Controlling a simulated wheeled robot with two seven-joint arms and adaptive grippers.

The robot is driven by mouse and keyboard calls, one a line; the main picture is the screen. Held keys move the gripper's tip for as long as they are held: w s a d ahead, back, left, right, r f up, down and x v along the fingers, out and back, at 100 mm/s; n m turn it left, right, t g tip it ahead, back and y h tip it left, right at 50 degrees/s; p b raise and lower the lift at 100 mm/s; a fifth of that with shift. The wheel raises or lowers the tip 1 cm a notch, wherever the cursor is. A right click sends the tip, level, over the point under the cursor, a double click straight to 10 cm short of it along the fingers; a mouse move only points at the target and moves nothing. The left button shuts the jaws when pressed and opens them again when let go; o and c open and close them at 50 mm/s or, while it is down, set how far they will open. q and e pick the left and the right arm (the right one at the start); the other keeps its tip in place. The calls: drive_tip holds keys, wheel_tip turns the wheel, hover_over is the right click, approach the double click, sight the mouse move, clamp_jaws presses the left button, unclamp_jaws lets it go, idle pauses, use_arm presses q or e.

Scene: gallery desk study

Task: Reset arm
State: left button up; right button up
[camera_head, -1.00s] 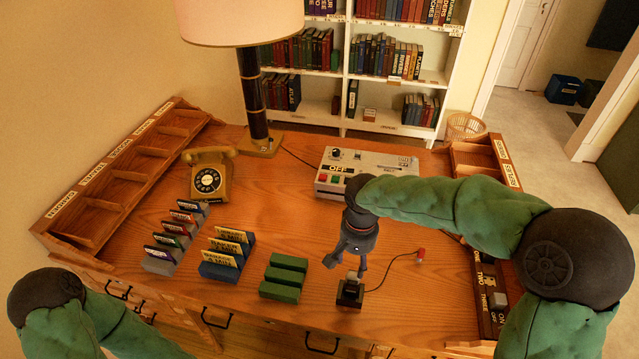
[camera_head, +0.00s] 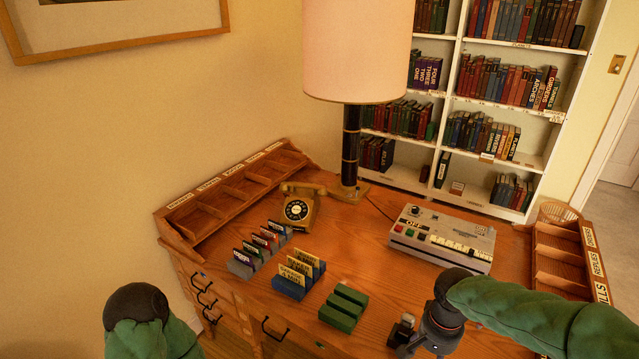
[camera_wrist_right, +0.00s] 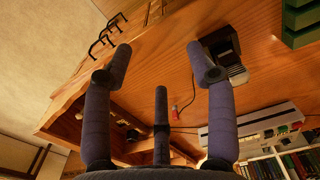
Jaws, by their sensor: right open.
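My right arm (camera_head: 540,312) in its green sleeve reaches in from the right over the front of the wooden desk. My right gripper (camera_wrist_right: 158,72) is open in the right wrist view, its dark fingers spread with nothing between them. In the head view the gripper is low, just right of a small black block with a pale top (camera_head: 402,330). That block also shows in the wrist view (camera_wrist_right: 232,68), near one fingertip; I cannot tell whether they touch. My left arm (camera_head: 148,315) shows only as a green sleeve and dark joint at the bottom left; its gripper is out of frame.
Green blocks (camera_head: 343,308), blue card holders (camera_head: 300,277) and grey card holders (camera_head: 260,250) stand on the desk. Behind are a yellow telephone (camera_head: 299,209), a lamp (camera_head: 350,150) and a grey console (camera_head: 442,238). Compartment trays line the left (camera_head: 225,190) and right (camera_head: 560,258).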

drive_tip(key=s+a+f+n+y, duration=0.1)
drive_tip(key=a+f+y, duration=0.1)
drive_tip(key=a+f, duration=0.5)
drive_tip(key=s+a+f+n+y, duration=0.1)
drive_tip(key=a+f+n, duration=0.15)
drive_tip(key=f, duration=0.85)
drive_tip(key=s+a+f+y, duration=0.1)
drive_tip(key=s+a+f, duration=0.3)
drive_tip(key=s+f, duration=0.5)
drive_tip(key=x, duration=0.3)
drive_tip(key=shift+f, duration=0.4)
drive_tip(key=shift+d, duration=0.1)
drive_tip(key=c, duration=0.3)
drive_tip(key=shift+d, duration=0.15)
drive_tip(key=shift+c, duration=0.3)
